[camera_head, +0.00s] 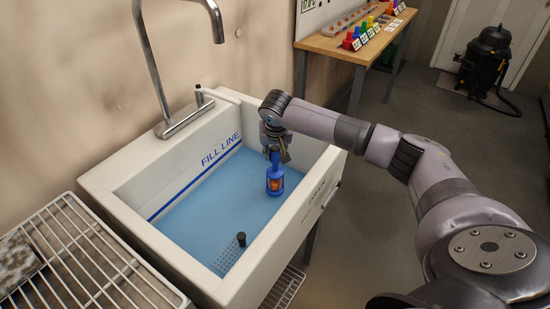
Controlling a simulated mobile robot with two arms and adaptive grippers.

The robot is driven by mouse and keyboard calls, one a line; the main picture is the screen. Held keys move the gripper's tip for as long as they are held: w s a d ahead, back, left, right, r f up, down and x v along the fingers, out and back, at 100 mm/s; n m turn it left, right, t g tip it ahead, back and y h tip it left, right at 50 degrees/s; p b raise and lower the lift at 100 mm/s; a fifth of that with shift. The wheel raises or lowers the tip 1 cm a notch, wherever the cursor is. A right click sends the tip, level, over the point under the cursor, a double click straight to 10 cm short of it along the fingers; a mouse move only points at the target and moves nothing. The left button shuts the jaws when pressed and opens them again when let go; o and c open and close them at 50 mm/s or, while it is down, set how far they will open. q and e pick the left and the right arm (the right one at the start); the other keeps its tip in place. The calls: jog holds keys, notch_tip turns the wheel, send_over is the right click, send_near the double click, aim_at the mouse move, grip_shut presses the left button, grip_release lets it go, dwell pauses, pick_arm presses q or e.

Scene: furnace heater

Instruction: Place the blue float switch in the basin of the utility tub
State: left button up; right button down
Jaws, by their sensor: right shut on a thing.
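The blue float switch (274,183) has an orange-red middle and hangs upright below my right gripper (276,152). My right gripper is shut on its top end, inside the outline of the white utility tub (315,205). The basin (205,205) is light blue inside, with a "FILL LINE" mark on its back wall. The float switch shows against the right part of the basin; I cannot tell whether its lower end touches the basin floor. My left gripper is not in view.
A faucet (158,70) rises behind the tub. A black plug (241,239) stands by the drain at the front. A wire rack (85,255) is at the left. A wooden bench (345,45) with coloured items and a black vacuum (484,62) are farther back.

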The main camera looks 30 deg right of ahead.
aim_at(275, 159)
jog(key=shift+w+f, duration=0.1)
jog(key=shift+f, duration=1.5)
jog(key=shift+f, duration=0.15)
jog(key=c, duration=1.2)
grip_release()
jog(key=shift+c, duration=0.2)
jog(key=b+v, duration=0.1)
jog(key=v, duration=1.1)
